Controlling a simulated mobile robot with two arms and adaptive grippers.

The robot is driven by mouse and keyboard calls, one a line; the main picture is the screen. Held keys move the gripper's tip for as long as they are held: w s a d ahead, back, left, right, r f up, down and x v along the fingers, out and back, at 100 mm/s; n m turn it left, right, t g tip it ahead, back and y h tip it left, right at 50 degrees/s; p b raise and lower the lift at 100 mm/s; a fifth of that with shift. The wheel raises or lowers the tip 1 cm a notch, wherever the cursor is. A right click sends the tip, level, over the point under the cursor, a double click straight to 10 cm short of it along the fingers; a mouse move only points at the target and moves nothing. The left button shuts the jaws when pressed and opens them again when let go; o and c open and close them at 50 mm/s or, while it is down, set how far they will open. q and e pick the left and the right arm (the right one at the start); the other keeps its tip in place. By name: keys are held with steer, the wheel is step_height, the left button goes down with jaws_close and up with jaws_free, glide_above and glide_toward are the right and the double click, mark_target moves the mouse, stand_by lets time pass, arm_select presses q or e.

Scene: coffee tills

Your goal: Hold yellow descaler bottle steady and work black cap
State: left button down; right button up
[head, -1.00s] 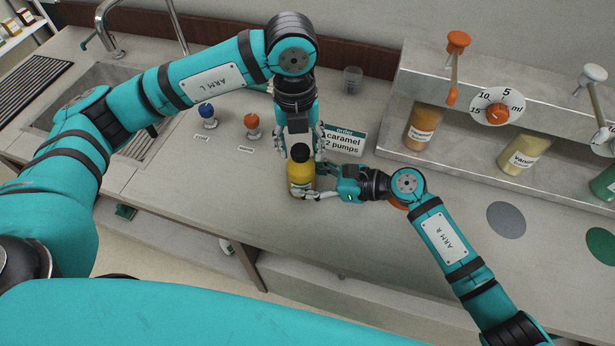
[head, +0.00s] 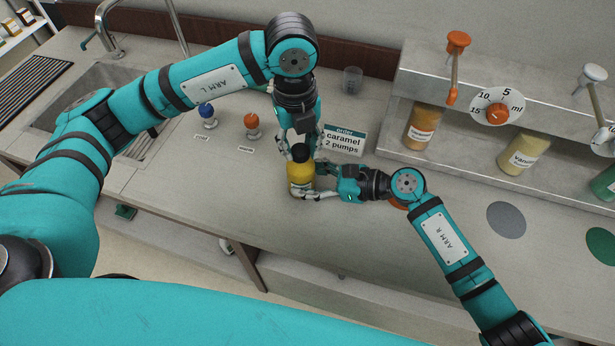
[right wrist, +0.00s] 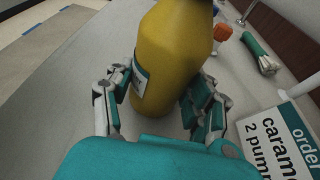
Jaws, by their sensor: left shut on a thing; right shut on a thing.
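The yellow descaler bottle (head: 300,176) stands upright on the counter, with a label on its side. It fills the middle of the right wrist view (right wrist: 172,55). Its black cap (head: 301,152) is on top in the head view. My left gripper (head: 302,149) comes from behind and above and is shut on the cap, with fingers on both sides. My right gripper (head: 313,180) comes from the right and is shut on the bottle's body. Its fingers flank the bottle in the right wrist view (right wrist: 160,92). The cap's thread is hidden.
An order sign (head: 344,140) reading "caramel 2 pumps" stands just behind my right gripper. Blue (head: 207,114) and orange (head: 252,124) knobs stand to the left. A syrup rack (head: 490,150) is at right, a sink (head: 100,95) at left. The counter in front is clear.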

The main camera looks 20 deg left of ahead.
arm_select(q)
steer(key=m, duration=0.5)
steer(key=shift+m, duration=0.3)
steer(key=m, duration=0.2)
steer(key=shift+m, duration=0.4)
steer(key=c, duration=0.9)
jaws_free()
steer(key=shift+o, duration=0.2)
arm_select(e)
steer(key=o, duration=1.6)
arm_select(q)
step_height(320, 180, up, 12)
steer(key=shift+a, duration=0.2)
arm_select(e)
steer(key=shift+d, duration=0.1)
